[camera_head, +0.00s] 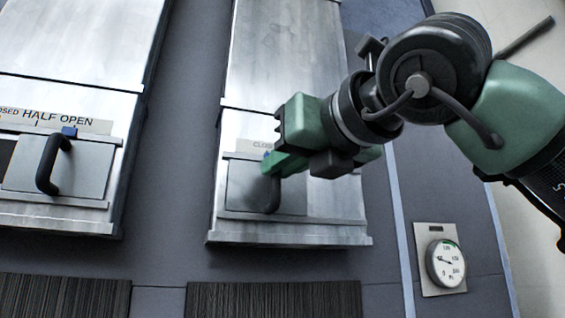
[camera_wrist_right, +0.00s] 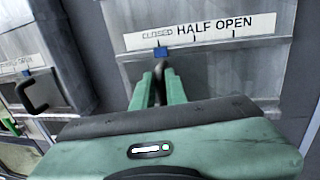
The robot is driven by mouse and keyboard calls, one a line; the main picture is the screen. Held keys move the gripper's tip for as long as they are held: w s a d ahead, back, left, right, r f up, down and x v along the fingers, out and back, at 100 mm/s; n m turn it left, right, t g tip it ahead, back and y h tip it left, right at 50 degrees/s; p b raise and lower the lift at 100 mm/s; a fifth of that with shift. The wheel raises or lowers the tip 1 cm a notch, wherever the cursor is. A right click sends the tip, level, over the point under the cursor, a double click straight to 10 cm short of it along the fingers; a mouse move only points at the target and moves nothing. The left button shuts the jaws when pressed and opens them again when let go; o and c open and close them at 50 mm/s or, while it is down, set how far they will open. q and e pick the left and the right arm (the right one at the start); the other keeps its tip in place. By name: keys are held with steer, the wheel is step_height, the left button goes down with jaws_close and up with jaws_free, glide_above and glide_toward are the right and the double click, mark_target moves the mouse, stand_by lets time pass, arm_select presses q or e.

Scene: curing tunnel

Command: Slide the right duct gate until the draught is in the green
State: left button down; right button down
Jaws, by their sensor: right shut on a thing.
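The right duct gate (camera_head: 240,187) is a metal plate low on the right duct, with a dark bar handle (camera_head: 271,198). My right gripper (camera_head: 272,168) is shut on this handle; in the wrist view its green fingers (camera_wrist_right: 159,90) close around it. The gate's blue pointer (camera_wrist_right: 161,52) stands under the right end of the word CLOSED on the white scale (camera_wrist_right: 225,30). My arm hides most of that scale in the head view. The draught gauge (camera_head: 446,263) has a green arc at its upper right; its needle points left, outside the green. My left gripper is out of view.
The left duct gate (camera_head: 85,178) has its own black handle (camera_head: 48,165) and a blue pointer (camera_head: 69,131) near OPEN. Dark ribbed panels (camera_head: 270,299) lie below the ducts. Bare grey wall (camera_head: 175,190) separates the two ducts.

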stand_by(0.8)
steer(key=d, duration=0.2)
steer(key=w+d+b, duration=0.1)
steer(key=d, duration=0.1)
steer(key=w+d, duration=0.1)
steer(key=d, duration=0.1)
steer(key=shift+b, duration=0.3)
steer(key=shift+w+d, duration=0.1)
steer(key=shift+d, duration=0.15)
steer(key=c, duration=1.4)
jaws_free()
steer(key=shift+a, duration=0.15)
steer(key=shift+c, duration=0.2)
steer(key=shift+w+a, duration=0.15)
steer(key=b, duration=0.3)
glide_toward(305, 180)
steer(key=v, duration=0.3)
steer(key=shift+w+a, duration=0.1)
steer(key=shift+w, duration=0.1)
